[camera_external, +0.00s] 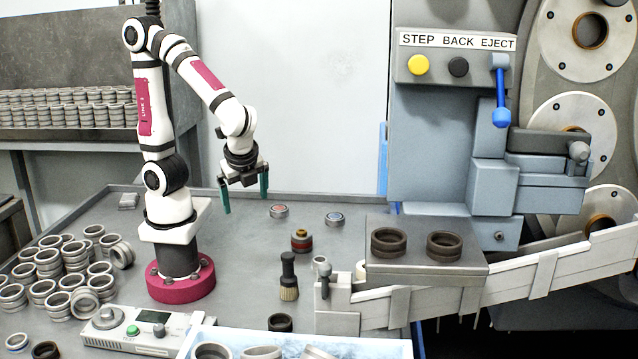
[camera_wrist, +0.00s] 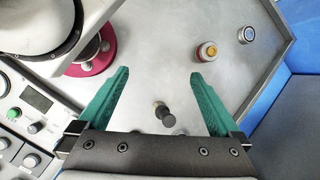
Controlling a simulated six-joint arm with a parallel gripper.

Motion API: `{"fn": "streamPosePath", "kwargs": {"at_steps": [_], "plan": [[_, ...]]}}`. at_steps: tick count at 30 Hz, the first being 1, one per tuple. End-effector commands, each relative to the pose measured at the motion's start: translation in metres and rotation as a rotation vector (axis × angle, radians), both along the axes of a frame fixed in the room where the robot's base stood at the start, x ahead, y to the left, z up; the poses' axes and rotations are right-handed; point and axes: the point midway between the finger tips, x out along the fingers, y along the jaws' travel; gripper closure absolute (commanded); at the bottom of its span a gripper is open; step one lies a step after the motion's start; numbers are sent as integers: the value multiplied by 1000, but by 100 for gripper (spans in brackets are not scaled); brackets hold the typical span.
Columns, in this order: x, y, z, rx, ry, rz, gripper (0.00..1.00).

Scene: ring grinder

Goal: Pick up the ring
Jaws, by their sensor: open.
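Two dark rings (camera_external: 389,253) (camera_external: 444,255) lie side by side on the grey block (camera_external: 425,272) at the machine's front. Another dark ring (camera_external: 280,323) is on the table near its front edge. Many silver rings (camera_external: 48,264) lie in a loose heap at the table's left. My gripper (camera_external: 245,203) has green fingers, hangs above the table's back part and is open and empty. In the wrist view my gripper (camera_wrist: 160,73) has its fingers spread wide, with no ring between them. I cannot tell which ring the task means.
A control box (camera_external: 135,332) and a tray (camera_external: 385,348) are at the front. A sloping chute (camera_external: 545,280) runs right.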

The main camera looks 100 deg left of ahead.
Motion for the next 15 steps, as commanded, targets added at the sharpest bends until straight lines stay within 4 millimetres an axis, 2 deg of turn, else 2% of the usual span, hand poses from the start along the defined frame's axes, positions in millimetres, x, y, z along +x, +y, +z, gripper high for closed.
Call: {"fn": "streamPosePath", "kwargs": {"at_steps": [3,5,6,10,12,15], "plan": [[46,-41,-30,280,125,-430,1],[64,-72,-50,423,148,-655,1],[72,-94,-64,508,152,-794,1],[79,-154,-105,709,132,-1144,1],[77,-171,-119,765,120,-1247,1],[75,-182,-136,797,112,-1308,1]]}}
